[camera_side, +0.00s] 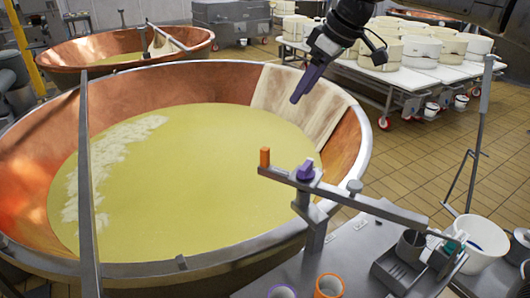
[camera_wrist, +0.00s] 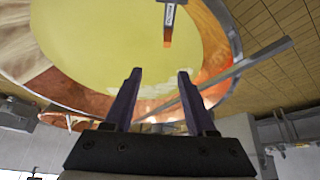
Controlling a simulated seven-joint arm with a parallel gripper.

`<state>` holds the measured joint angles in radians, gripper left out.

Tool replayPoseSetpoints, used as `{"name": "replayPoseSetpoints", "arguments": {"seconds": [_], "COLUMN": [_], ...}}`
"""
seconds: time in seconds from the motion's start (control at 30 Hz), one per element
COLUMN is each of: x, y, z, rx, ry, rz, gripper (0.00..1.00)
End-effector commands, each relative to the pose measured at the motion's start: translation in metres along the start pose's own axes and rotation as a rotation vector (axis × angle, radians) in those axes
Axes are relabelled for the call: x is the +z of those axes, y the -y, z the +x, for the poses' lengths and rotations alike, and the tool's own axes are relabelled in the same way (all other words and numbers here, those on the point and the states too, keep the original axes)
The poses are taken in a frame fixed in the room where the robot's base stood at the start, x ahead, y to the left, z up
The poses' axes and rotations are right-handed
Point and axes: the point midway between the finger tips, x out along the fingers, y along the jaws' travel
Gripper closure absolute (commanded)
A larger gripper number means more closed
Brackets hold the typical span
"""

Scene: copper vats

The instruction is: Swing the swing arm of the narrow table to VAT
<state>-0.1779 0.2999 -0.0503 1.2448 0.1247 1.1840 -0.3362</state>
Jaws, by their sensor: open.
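The swing arm (camera_side: 345,197) is a grey bar on an upright post, with an orange peg (camera_side: 265,157) at its left end and a purple block (camera_side: 305,170) beside it. My gripper (camera_side: 296,99) is open and empty, above the vat's far right side, apart from the swing arm. In the wrist view my open fingers (camera_wrist: 158,74) point at the vat; the swing arm's end (camera_wrist: 169,15) and orange peg (camera_wrist: 167,42) show at the top.
Orange and purple rimmed cups sit at the front edge. A grey upright bar (camera_side: 88,190) crosses the left of the vat. White tubs (camera_side: 420,50) stand on a cart behind.

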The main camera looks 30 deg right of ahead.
Motion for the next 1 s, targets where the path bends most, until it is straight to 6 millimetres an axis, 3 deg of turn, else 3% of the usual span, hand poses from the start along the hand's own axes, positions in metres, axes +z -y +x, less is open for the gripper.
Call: {"name": "replayPoseSetpoints", "arguments": {"seconds": [0.1,0.2,0.47,1.0], "x": [-0.010,-0.008,-0.004,0.005], "y": [0.004,0.008,0.013,0.017], "z": [0.038,0.058,0.085,0.182], "rx": [-0.022,-0.036,-0.044,-0.044], "ry": [0.039,0.072,0.089,0.089], "rz": [-0.012,-0.017,-0.021,-0.020], "gripper": [0.44,0.44,0.44,0.44]}}
